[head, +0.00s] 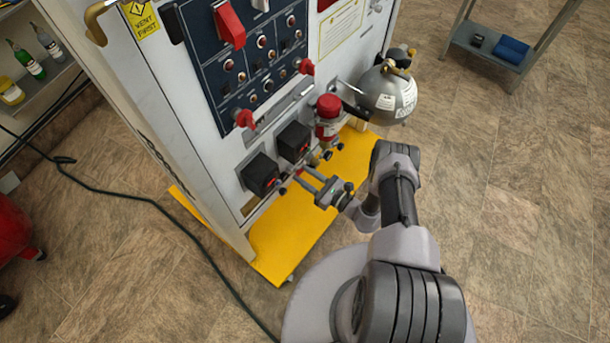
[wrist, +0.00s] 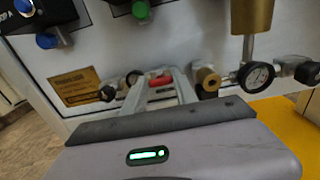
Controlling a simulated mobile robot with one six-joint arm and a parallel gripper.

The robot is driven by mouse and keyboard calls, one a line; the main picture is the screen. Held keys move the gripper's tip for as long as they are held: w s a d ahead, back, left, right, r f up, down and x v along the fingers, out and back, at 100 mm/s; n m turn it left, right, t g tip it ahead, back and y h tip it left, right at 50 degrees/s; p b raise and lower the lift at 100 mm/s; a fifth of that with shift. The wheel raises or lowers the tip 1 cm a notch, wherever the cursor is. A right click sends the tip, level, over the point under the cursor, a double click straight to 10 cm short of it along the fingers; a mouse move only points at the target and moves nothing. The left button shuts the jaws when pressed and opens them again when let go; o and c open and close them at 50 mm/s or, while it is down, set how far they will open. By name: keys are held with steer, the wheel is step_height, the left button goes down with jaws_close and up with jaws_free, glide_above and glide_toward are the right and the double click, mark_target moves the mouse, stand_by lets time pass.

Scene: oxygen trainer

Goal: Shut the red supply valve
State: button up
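A small red valve handle (wrist: 160,80) sits low on the white panel in the wrist view. It shows between the far ends of my two grey fingers. My gripper (wrist: 162,78) is open, with a gap between the fingers, and points at the panel. I cannot tell whether either finger touches the handle. In the head view my gripper (head: 301,176) is at the lower front of the white cabinet (head: 170,120), above its yellow base. The handle is too small to make out surely there.
A brass fitting with a round gauge (wrist: 256,76) is right of the fingers. Black boxes (head: 260,174), a red-topped cylinder (head: 327,112) and a silver tank (head: 388,94) are close by on the cabinet. A dark cable (head: 150,199) crosses the floor at left.

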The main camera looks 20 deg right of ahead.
jaws_close()
steer(key=m, duration=0.4)
steer(key=shift+d, duration=0.1)
steer(key=m, duration=0.4)
steer(key=shift+f+m, duration=0.1)
steer(key=shift+m, duration=0.3)
steer(key=m, duration=0.4)
steer(key=shift+f, duration=0.1)
steer(key=m, duration=0.5)
steer(key=shift+f, duration=0.1)
